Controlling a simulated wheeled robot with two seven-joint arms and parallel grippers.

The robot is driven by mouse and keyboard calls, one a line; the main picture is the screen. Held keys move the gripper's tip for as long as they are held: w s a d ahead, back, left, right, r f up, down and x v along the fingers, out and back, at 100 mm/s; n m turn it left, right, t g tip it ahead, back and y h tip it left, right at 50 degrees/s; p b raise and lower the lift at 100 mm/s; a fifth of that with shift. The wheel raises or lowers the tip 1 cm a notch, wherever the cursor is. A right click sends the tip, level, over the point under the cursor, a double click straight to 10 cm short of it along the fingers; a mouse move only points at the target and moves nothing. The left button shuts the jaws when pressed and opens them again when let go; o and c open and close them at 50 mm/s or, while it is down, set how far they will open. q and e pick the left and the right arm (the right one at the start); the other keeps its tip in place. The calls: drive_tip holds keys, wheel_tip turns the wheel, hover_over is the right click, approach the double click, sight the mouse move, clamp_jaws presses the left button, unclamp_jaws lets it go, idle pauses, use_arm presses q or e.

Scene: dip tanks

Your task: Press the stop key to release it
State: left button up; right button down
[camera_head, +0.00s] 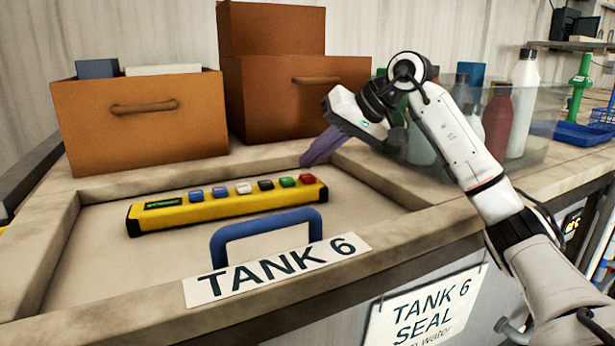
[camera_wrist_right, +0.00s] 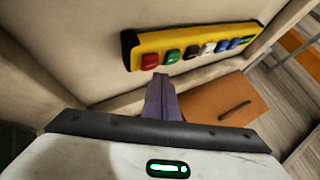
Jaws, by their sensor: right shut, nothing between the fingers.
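A yellow key bar (camera_head: 228,206) with black ends lies on the recessed panel of tank 6. It carries a small green display at its left end and a row of blue, white, dark, green and red keys. The red key (camera_head: 307,179) is at the right end; I cannot read any label on it. It also shows in the right wrist view (camera_wrist_right: 150,61). My right gripper (camera_head: 306,161) is shut and empty, its purple fingers just behind the red key in the head view. In the right wrist view the fingertips (camera_wrist_right: 161,77) appear apart from the bar. My left gripper is out of view.
A blue handle (camera_head: 265,228) stands in front of the bar, by the TANK 6 label (camera_head: 277,268). Brown boxes (camera_head: 140,128) stand behind. Several bottles (camera_head: 521,100) stand to the right, behind my right arm. A raised rim surrounds the panel.

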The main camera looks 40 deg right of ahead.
sight(313, 177)
drive_tip(key=shift+f, duration=0.1)
idle(0.3)
drive_tip(key=shift+f, duration=0.35)
drive_tip(key=shift+f+b, duration=0.5)
drive_tip(key=shift+b, duration=0.1)
idle(0.5)
idle(0.3)
drive_tip(key=shift+r+p, duration=0.9)
drive_tip(key=shift+p, duration=0.1)
drive_tip(key=shift+r, duration=0.1)
wheel_tip(313, 177, up, 5)
drive_tip(key=p, duration=0.5)
